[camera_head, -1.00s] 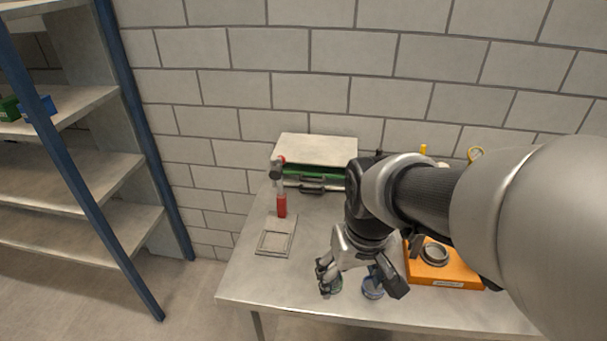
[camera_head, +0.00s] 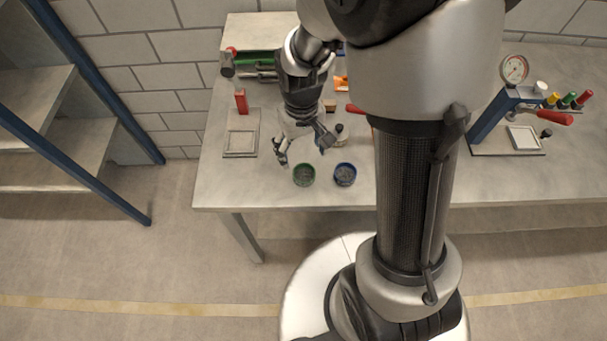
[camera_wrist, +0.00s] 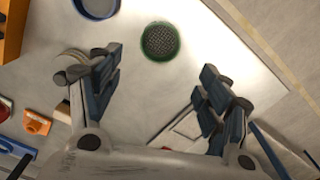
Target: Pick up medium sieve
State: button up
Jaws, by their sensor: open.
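Two small round sieves stand side by side near the table's front edge. One has a green rim (camera_head: 304,174) and the other is blue (camera_head: 344,174). I cannot tell by size which is the medium one. My gripper (camera_head: 305,148) is open and empty, pointing down, just behind and above the green sieve, touching neither. In the wrist view the green sieve (camera_wrist: 160,41), with its dark mesh, lies beyond the gap between my spread fingers (camera_wrist: 160,78). The blue sieve (camera_wrist: 98,7) is partly cut off at the top edge.
A grey tray-like plate (camera_head: 240,142) with a red-handled tool behind it is at the left. A gauge press (camera_head: 513,70) with coloured handles stands at the right. My arm hides the table's middle. Blue-framed shelves (camera_head: 60,110) stand left. Bare tabletop lies left of the green sieve.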

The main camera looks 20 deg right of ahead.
aim_at(303, 174)
notch_tip(303, 174, down, 3)
jog(key=shift+f+b, duration=0.15)
jog(key=shift+b, duration=0.2)
jog(key=f, duration=0.1)
jog(key=f+b, duration=0.1)
jog(key=f, duration=0.1)
jog(key=f+b, duration=0.1)
jog(key=shift+s+d+f, duration=0.1)
jog(key=shift+s+f, duration=0.15)
jog(key=shift+f, duration=0.05)
jog(key=shift+w+f, duration=0.1)
jog(key=shift+f, duration=0.3)
jog(key=shift+r, duration=0.1)
jog(key=shift+c, duration=0.2)
jog(key=c, duration=1.1)
